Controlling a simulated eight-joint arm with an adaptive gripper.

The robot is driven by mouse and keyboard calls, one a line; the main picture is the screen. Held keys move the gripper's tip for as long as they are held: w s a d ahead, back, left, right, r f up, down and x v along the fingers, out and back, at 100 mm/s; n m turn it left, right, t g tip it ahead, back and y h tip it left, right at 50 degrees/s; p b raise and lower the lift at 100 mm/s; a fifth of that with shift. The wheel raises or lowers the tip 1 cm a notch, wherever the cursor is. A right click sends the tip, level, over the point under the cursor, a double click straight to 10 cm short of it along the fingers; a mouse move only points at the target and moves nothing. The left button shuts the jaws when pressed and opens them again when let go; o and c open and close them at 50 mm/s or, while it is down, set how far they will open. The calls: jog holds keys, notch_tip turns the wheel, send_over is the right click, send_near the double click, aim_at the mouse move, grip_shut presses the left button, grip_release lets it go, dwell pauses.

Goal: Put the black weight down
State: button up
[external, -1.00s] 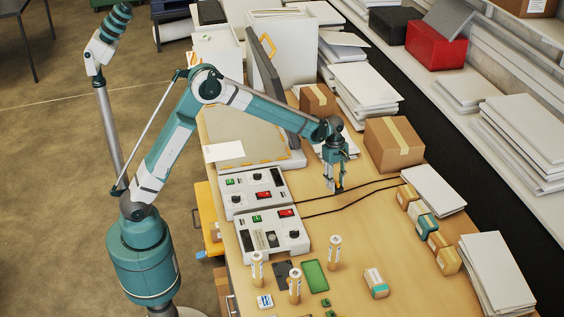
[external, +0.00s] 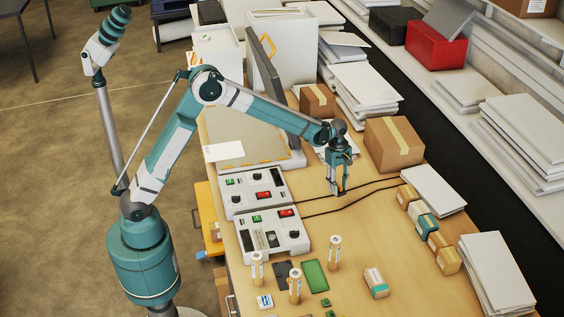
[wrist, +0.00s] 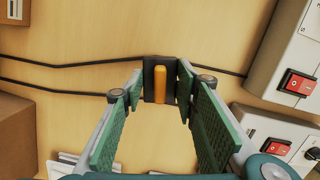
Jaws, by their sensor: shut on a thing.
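My gripper (wrist: 159,84) points down over the wooden bench, shut on the black weight (wrist: 148,80). In the wrist view the weight is a small dark block with an orange-yellow bar, between the two green fingertips. In the external view my gripper (external: 339,191) is to the right of the control boxes, and the weight shows only as a small dark and orange patch at its tips. The weight is low over the bench, close to the black cables. I cannot tell whether it touches the bench.
Two control boxes (external: 272,235) with red switches stand at left, with black cables (external: 368,191) running from them across the bench. A cardboard box (external: 394,146) stands behind right. Upright cylinders (external: 334,252) and a green board (external: 315,275) are nearer the front.

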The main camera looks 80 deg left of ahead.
jog(key=d+m, duration=0.2)
jog(key=d, duration=2.1)
jog(key=shift+s+d+r+m, duration=0.15)
jog(key=shift+s+m, duration=0.05)
jog(key=shift+m, duration=0.1)
jog(key=shift+f, duration=3.15)
jog(key=shift+f, duration=1.85)
jog(key=shift+f, duration=0.2)
jog(key=o, duration=1.2)
jog(key=shift+r+p, duration=0.2)
jog(key=shift+p, duration=0.1)
